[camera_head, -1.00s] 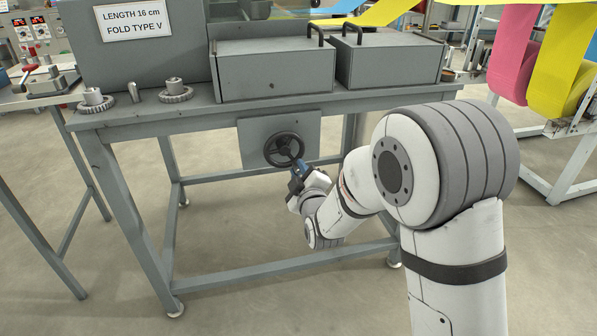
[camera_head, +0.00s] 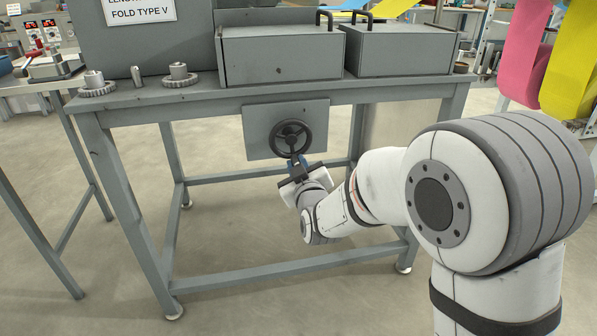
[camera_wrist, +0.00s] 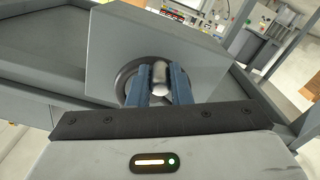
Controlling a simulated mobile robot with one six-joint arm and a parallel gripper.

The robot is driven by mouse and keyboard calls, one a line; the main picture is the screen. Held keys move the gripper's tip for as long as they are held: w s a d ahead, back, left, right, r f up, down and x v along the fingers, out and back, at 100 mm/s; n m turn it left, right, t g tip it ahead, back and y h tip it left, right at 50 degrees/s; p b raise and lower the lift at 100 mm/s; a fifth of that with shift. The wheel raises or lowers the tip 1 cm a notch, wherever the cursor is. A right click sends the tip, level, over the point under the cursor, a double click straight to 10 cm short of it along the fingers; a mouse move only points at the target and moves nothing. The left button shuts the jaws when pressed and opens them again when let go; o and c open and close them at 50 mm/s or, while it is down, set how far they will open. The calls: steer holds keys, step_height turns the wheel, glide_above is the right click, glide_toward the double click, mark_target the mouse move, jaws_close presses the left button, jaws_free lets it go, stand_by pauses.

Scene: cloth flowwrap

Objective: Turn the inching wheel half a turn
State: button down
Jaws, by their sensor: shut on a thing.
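The inching wheel (camera_head: 291,138) is a black spoked handwheel on a grey plate (camera_head: 257,135) under the machine's table. My gripper (camera_head: 296,163) is at the lower rim of the wheel, coming from below. In the wrist view, the wheel (camera_wrist: 125,82) shows behind the blue fingers of my gripper (camera_wrist: 160,84). The fingers are shut on the wheel's shiny, rounded handle (camera_wrist: 160,75), which sits between them. The far part of the wheel is partly hidden by the fingers.
Above the plate is the grey table (camera_head: 215,98) with two lidded boxes (camera_head: 285,55) (camera_head: 400,60) and toothed gears (camera_head: 97,85) (camera_head: 180,76). Table legs (camera_head: 130,215) and a low crossbar (camera_head: 290,265) frame the space below. The floor around my arm is clear.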

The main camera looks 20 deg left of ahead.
steer(key=shift+s+a+f+m, duration=0.1)
steer(key=shift+s+f+m, duration=0.05)
steer(key=shift+f+m, duration=0.15)
steer(key=c, duration=1.3)
jaws_free()
steer(key=shift+r, duration=0.2)
steer(key=p+v, duration=0.1)
steer(key=v, duration=0.6)
steer(key=shift+s+d+p, duration=0.25)
steer(key=shift+s+p, duration=0.05)
steer(key=shift+p, duration=0.1)
